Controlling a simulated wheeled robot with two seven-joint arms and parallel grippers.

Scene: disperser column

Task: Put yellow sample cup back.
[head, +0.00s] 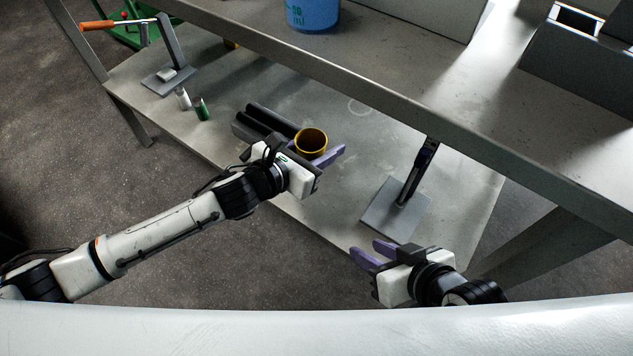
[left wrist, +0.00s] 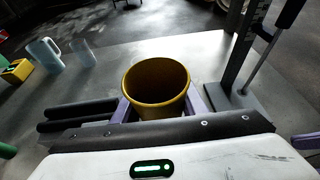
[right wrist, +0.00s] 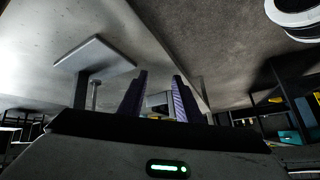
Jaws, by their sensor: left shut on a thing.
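A yellow sample cup (head: 311,141) is held upright between the purple fingers of my left gripper (head: 318,156), over the lower shelf near its front edge. The cup (left wrist: 157,88) also shows in the left wrist view, open at the top, with a finger on each side of it. Whether the cup's base touches the shelf is hidden. My right gripper (head: 373,252) is open and empty in front of the shelf's front edge. Its two fingers (right wrist: 157,98) stand apart in the right wrist view with nothing between them.
Two dark cylinders (head: 270,121) lie left of the cup. A stand with a square base (head: 395,209) is on its right. Small white and green bottles (head: 202,109) and an orange-handled stand (head: 165,79) are farther left. The upper shelf edge (head: 400,105) overhangs the lower shelf (head: 350,180).

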